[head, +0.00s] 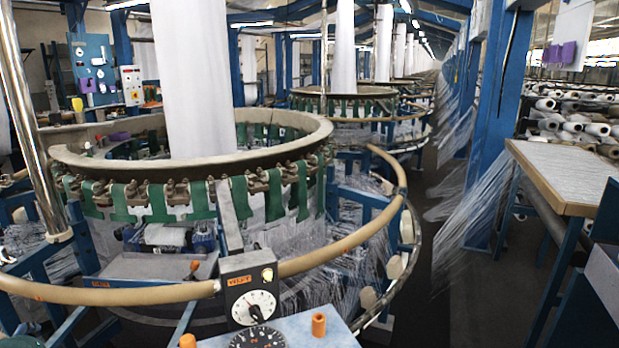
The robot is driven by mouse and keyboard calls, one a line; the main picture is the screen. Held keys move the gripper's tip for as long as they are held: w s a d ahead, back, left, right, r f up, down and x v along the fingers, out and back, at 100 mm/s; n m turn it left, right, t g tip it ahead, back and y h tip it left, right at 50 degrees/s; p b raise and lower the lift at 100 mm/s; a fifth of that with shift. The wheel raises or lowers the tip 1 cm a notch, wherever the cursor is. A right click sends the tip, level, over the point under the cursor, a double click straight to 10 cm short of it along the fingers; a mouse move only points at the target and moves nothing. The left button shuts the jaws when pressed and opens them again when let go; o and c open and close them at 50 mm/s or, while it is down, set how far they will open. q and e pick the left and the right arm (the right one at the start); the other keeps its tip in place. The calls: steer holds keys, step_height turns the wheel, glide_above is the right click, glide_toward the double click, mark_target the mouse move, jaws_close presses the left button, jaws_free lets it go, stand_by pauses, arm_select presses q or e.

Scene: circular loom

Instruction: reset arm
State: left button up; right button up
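A control box (250,290) with a white dial stands at the loom's front, above a light blue panel (300,330) with a black dial (258,337) and orange knobs (319,324).
A tan rail (345,240) curves around the loom. A table (570,175) stands at the right, with yarn spools (575,125) behind it. A dark aisle floor (455,285) runs between loom and table. Threads (480,200) hang beside a blue post (497,110).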

arm_select(q)
steer(key=s+d+f+m+g+h, duration=0.1)
steer(key=s+d+f+m+h, duration=0.1)
steer(key=s+d+f+m, duration=0.5)
steer(key=s+d+f+m+g+h, duration=0.1)
steer(key=d+f, duration=0.3)
steer(key=d, duration=0.7)
steer(key=s+d+f+m+g+h, duration=0.2)
steer(key=s+d+f+m, duration=0.1)
steer(key=s+d, duration=0.6)
steer(key=s+d+f+m+g+h, duration=0.1)
steer(key=s+d+f+m, duration=0.3)
steer(key=s+d, duration=0.5)
step_height(320, 180, down, 24)
steer(key=g, duration=0.1)
steer(key=s+a+f+g, duration=0.1)
steer(key=s+a+f, duration=0.1)
steer(key=s+f, duration=1.5)
steer(key=shift+s+a, duration=0.25)
steer(key=shift+s, duration=0.5)
